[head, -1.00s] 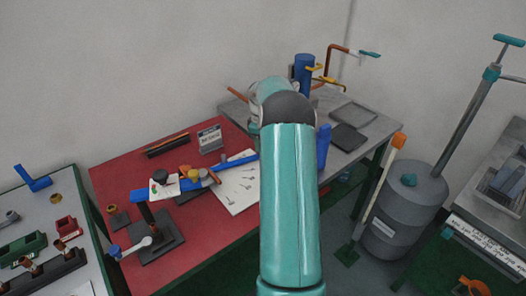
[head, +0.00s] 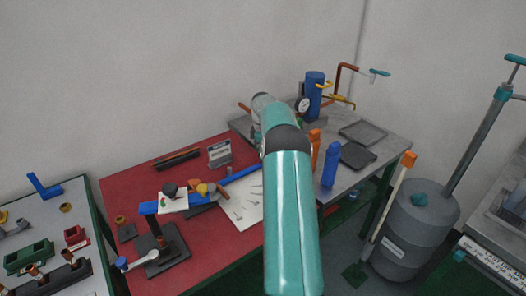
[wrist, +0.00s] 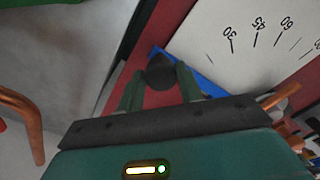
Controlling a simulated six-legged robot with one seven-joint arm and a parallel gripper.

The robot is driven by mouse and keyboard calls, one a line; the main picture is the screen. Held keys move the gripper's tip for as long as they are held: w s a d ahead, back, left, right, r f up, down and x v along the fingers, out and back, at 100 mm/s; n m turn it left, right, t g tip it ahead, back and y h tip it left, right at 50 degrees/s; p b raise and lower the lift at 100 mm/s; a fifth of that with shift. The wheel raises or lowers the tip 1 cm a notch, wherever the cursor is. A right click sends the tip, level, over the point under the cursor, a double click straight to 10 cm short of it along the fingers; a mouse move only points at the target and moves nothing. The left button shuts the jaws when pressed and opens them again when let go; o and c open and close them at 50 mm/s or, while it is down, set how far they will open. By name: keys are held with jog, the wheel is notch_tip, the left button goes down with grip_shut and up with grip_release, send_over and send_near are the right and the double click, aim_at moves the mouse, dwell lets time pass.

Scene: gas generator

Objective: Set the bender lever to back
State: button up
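The bender shows in the head view as a white angle plate (head: 243,207) on the red table, with a blue bar (head: 240,174) at its back edge. The wrist view shows the plate (wrist: 255,35) with its angle marks and part of a blue bar (wrist: 197,75). A dark rounded knob (wrist: 160,74), apparently the lever's end, lies between the tips of my gripper (wrist: 160,88). My gripper is open, with a finger on each side of the knob and gaps visible. In the head view my arm hides the gripper.
A stand with a blue top (head: 165,252), a small sign (head: 220,153) and loose parts share the red table (head: 125,190). The grey table (head: 395,145) holds a blue bottle (head: 330,165), an orange bottle (head: 315,145) and trays. A copper pipe (wrist: 28,118) shows at left in the wrist view.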

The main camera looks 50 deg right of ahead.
jog(key=o, duration=0.4)
jog(key=shift+w, duration=0.3)
jog(key=shift+s, duration=0.15)
notch_tip(320, 180, up, 14)
dwell(0.4)
